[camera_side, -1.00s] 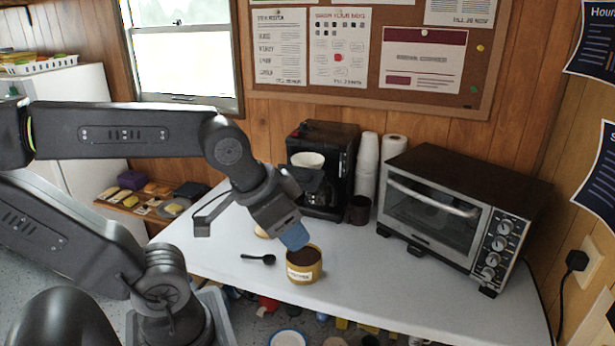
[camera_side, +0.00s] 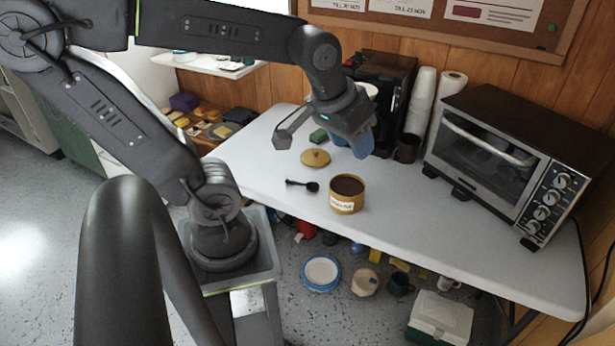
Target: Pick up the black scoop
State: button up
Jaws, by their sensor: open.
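The black scoop (camera_side: 312,187) lies flat on the white table (camera_side: 440,222), its bowl to the right and its handle to the left. Just right of it stands a yellow tin (camera_side: 345,203) with a paper label, open on top and filled with something dark brown. My gripper (camera_side: 362,147), with blue fingertips, is above the table, up and to the right of the scoop in the picture and apart from it. It is open and I see nothing held. The gap between its fingers is hidden at this angle.
A round tan lid (camera_side: 315,158) lies behind the scoop. A green block (camera_side: 318,135) sits farther back. A black coffee maker (camera_side: 390,85), stacked white cups (camera_side: 420,100) and a toaster oven (camera_side: 510,160) stand behind and right. The table front is clear. Several items lie underneath.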

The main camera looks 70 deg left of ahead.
jog(key=w+a+f+n+g, duration=0.1)
jog(key=w+a+f+n, duration=0.2)
jog(key=a+n, duration=0.25)
jog(key=w+a+f+n+g, duration=0.1)
jog(key=w+a+f+n, duration=0.1)
jog(key=a+n, duration=0.35)
jog(key=n+g, duration=0.3)
jog(key=n, duration=1)
send_over(298, 180)
jog(key=d, duration=0.3)
jog(key=shift+h, duration=0.4)
jog(key=f, duration=1.5)
jog(key=s+f, duration=0.1)
jog(key=f, duration=0.7)
jog(key=shift+f, duration=3.45)
grip_shut()
